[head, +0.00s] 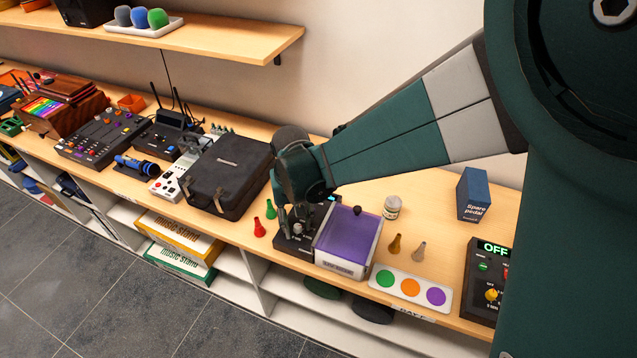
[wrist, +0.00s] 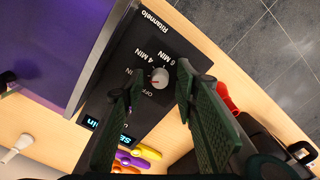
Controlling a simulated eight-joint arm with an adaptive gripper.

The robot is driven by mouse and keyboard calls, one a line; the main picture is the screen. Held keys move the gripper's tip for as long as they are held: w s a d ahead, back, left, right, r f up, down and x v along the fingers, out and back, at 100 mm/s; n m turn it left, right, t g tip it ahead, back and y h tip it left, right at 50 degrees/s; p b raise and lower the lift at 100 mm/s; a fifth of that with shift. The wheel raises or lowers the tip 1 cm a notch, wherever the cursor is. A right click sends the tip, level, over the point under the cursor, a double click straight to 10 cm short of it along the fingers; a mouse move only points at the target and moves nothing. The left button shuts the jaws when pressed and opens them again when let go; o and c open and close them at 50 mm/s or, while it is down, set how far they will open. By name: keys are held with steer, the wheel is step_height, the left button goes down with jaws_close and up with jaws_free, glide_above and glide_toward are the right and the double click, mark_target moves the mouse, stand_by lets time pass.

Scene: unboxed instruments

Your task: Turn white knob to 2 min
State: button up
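A cyan display (wrist: 92,123) is partly covered by my finger. My gripper (wrist: 160,68) is open, with one finger on each side of the knob and visible gaps. In the head view, my gripper (head: 297,215) is over the timer (head: 289,246).
A purple-topped box (head: 350,236) stands close against the timer's right side. Red (head: 259,228) and green (head: 271,209) pieces stand to its left, beside a black case (head: 228,172). A card with coloured dots (head: 410,291) lies at the front edge.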

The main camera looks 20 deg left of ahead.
mark_target(298, 226)
step_height(298, 226, up, 12)
stand_by(1.1)
